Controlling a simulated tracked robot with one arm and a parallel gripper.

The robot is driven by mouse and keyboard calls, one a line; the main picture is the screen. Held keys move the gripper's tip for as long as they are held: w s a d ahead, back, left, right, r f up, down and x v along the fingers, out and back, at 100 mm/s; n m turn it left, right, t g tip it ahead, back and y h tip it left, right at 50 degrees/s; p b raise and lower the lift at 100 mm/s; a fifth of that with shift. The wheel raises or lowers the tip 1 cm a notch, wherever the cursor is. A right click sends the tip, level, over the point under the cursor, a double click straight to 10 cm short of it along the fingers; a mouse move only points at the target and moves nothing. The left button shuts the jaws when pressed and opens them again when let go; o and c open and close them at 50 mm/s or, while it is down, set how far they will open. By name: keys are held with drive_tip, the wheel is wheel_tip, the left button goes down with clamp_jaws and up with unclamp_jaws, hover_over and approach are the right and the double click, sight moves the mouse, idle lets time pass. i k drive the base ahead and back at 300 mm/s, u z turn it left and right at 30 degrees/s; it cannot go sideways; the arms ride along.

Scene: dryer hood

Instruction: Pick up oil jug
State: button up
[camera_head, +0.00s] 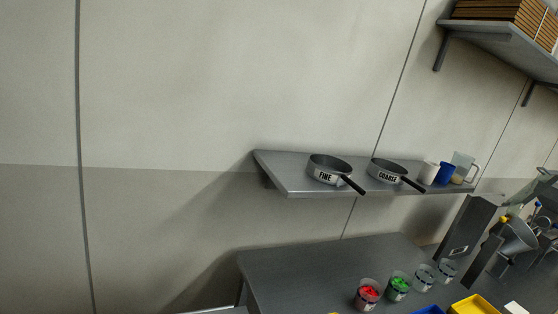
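A clear, pale jug with a handle (464,164) stands at the right end of the wall shelf (278,174). I cannot tell whether it is the oil jug; no label can be read on it. A blue cup (445,174) and a white cup (429,173) stand just left of it, and a small tan item (457,179) sits in front of it. My gripper is not in view.
Two dark-handled pans marked FINE (325,177) and COARSE (387,176) sit on the shelf, handles jutting past its front edge. Below, a grey table (300,271) holds several clear cups, a yellow tray (476,304) and grey equipment (469,232) at right. A higher shelf (510,42) holds wooden boxes.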

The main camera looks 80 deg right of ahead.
sight(463, 163)
drive_tip(key=z, duration=1.35)
drive_tip(key=i, duration=0.1)
drive_tip(key=z, duration=2.85)
drive_tip(key=i, duration=2)
